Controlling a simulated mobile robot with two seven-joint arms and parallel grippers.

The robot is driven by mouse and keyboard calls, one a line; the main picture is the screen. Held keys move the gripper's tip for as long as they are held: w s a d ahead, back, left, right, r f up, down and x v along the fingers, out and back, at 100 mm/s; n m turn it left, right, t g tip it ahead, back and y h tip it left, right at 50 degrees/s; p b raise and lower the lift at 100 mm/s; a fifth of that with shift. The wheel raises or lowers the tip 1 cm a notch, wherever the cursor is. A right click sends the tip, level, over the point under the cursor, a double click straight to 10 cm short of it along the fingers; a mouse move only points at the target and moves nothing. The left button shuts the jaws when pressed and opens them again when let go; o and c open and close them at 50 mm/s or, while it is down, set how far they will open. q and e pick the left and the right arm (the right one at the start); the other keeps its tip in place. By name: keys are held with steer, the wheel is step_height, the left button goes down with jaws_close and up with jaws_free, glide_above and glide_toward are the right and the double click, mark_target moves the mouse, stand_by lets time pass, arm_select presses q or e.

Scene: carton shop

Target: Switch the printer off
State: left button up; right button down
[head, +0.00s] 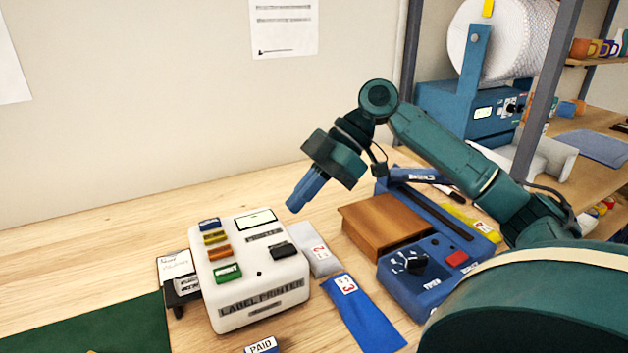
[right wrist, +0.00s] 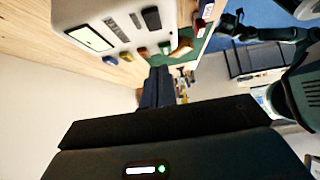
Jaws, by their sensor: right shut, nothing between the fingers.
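The white label printer (head: 235,312) stands on the wooden bench in the head view. Its top has a pale display (head: 256,221), a dark rocker switch (head: 283,250) at the right, and a column of blue, yellow, orange and green keys at the left. My right gripper (head: 295,206) is shut and empty, in the air behind and right of the printer, apart from it. In the right wrist view the printer (right wrist: 110,12) is at the top, with the shut fingers (right wrist: 157,88) below it. Whether the display is lit is unclear. My left gripper is not seen.
A blue sealer (head: 425,290) with a brown board (head: 385,225) stands right of the printer. Blue (head: 360,315) and grey (head: 318,256) numbered packets lie between them. A green mat (head: 110,330) is at the front left. Bare bench lies behind the printer.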

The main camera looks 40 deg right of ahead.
mark_target(272, 254)
steer(key=x, duration=0.4)
step_height(272, 254, down, 3)
steer(key=shift+a+r, duration=0.1)
steer(key=shift+r, duration=0.1)
steer(key=shift+f, duration=0.8)
steer(key=shift+a+f+p, duration=0.1)
steer(key=shift+f+p, duration=0.05)
steer(key=shift+p, duration=0.3)
